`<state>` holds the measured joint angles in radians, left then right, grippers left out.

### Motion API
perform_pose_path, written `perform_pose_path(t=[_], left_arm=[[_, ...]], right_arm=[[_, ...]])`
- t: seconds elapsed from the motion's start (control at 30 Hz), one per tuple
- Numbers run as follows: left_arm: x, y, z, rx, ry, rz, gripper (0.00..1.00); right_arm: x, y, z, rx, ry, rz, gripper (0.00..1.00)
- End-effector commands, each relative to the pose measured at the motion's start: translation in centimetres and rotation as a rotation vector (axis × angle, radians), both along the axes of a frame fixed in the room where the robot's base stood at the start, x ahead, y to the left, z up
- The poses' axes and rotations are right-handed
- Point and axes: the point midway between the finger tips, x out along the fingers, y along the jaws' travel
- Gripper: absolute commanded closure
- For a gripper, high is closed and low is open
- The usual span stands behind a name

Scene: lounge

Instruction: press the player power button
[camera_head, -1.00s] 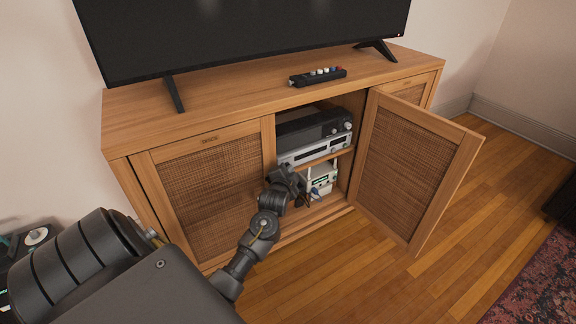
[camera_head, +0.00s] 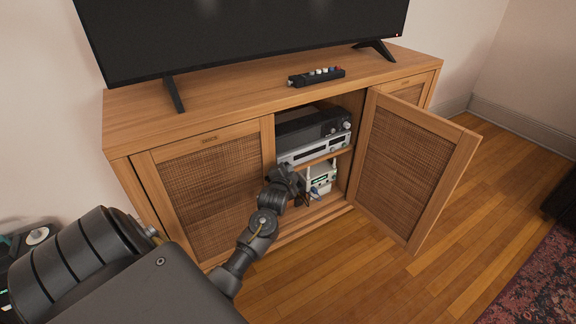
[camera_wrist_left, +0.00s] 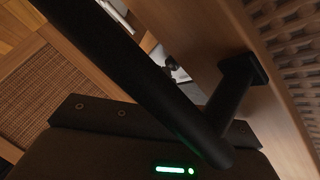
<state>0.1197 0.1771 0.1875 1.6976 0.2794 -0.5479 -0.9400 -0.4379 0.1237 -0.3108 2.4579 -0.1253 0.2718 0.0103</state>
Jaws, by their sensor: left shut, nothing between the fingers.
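A silver flat device (camera_head: 315,150), likely the player, sits on the cabinet's upper shelf, under a black unit with knobs (camera_head: 310,128). Its power button is too small to make out. My left gripper (camera_head: 291,184) is shut and empty at the front of the open compartment, just below and left of the silver device. In the left wrist view, my own dark parts with a green light fill the middle, and the fingertips cannot be made out. My right gripper is in neither view.
A white box with cables (camera_head: 319,178) sits on the lower shelf. A power strip (camera_head: 317,77) and a television (camera_head: 245,35) stand on top.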

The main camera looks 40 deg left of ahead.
Motion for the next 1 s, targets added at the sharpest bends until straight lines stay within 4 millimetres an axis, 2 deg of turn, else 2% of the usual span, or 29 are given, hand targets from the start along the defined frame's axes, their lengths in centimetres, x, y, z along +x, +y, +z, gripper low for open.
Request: perform_pose_path(t=[0.03,0.77,1.0], left_arm=[[0.1,1.5,1.2,0.013,-0.017,0.021,1.00],[0.2,2.0,1.1,0.012,-0.015,0.024,1.00],[0.0,1.8,1.3,0.012,-0.015,0.024,1.00]], right_arm=[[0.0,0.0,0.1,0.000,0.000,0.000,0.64],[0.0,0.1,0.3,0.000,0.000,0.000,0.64],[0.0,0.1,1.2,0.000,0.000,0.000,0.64]])
